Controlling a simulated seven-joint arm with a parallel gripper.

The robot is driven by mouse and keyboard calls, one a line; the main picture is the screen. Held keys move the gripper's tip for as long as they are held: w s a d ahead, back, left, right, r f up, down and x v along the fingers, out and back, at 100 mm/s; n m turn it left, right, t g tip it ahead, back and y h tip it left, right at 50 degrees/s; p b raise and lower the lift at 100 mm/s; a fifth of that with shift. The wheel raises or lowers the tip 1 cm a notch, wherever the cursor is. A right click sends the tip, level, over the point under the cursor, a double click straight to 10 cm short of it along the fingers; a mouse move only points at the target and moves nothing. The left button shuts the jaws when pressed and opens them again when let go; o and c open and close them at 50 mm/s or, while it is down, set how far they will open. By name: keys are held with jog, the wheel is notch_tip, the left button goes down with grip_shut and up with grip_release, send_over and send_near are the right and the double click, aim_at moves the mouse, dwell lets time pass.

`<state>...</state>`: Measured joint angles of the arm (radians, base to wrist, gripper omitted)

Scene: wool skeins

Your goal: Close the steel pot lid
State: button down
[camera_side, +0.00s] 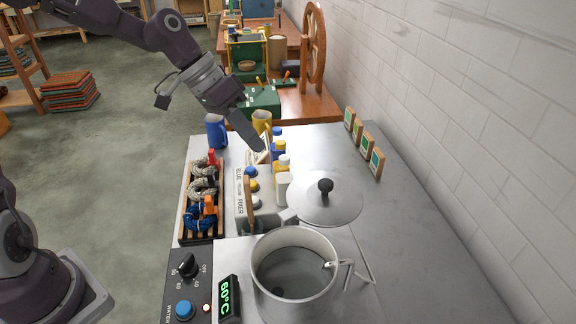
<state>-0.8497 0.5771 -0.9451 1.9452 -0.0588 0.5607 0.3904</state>
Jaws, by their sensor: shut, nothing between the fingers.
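The steel pot (298,303) stands at the front, its mouth uncovered and its grey inside showing. Its handle sticks out on the right. The steel lid (343,211) is a round disc with a black knob, just behind the pot and clear of its mouth. I cannot tell whether it lies on the steel surface or is joined to the pot. My gripper (259,146) is shut and empty. It appears above the bottles, behind and to the left of the lid, apart from both lid and pot.
Several blue-, yellow- and white-capped bottles (283,189) stand left of the lid. A wooden rack (187,235) of rope skeins is further left. A control panel (191,285) with knob and 60°C display is left of the pot. The steel tabletop (420,250) at right is clear, beside a white wall.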

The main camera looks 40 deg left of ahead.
jog(key=shift+t+h, duration=0.3)
jog(key=shift+h, duration=0.1)
jog(key=x, duration=0.3)
jog(key=w+x, duration=0.1)
jog(key=x, duration=0.6)
jog(key=shift+w+a+r, duration=0.15)
jog(key=shift+w+r, duration=0.05)
jog(key=shift+w, duration=0.1)
jog(key=shift+w, duration=0.1)
